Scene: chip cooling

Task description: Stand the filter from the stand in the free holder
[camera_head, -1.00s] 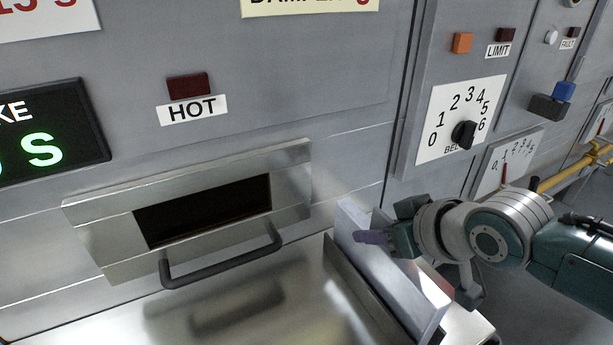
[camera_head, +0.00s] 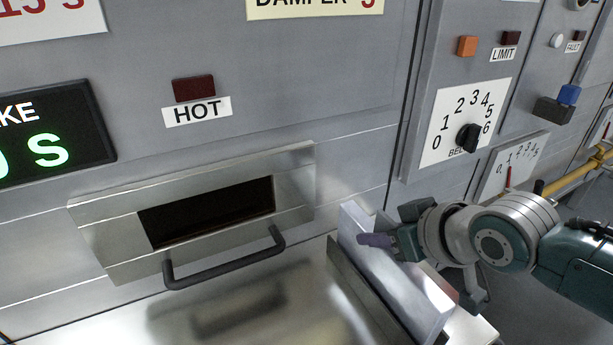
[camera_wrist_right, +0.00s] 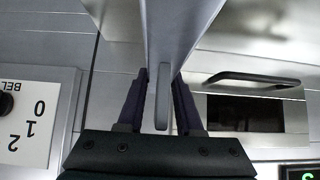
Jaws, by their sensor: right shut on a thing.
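A pale grey upright slab, which I take to be the filter (camera_head: 402,285), stands on edge at the right end of the metal bench. My right gripper (camera_head: 372,240) is at its upper part, with purple fingers. In the right wrist view, the fingers of my right gripper (camera_wrist_right: 160,78) are on either side of a narrow grey bar (camera_wrist_right: 161,110) on the slab (camera_wrist_right: 172,25). The slab's lower end is cut off or hidden, so I cannot tell whether it touches its support. I cannot make out a free holder. My left gripper is not in view.
A metal-framed dark slot (camera_head: 207,212) with a bar handle (camera_head: 228,265) is in the wall behind the bench (camera_head: 290,315). A dark strip (camera_head: 362,292) runs along the slab's left side. A dial panel (camera_head: 466,122) and a yellow pipe (camera_head: 580,176) are at the right.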

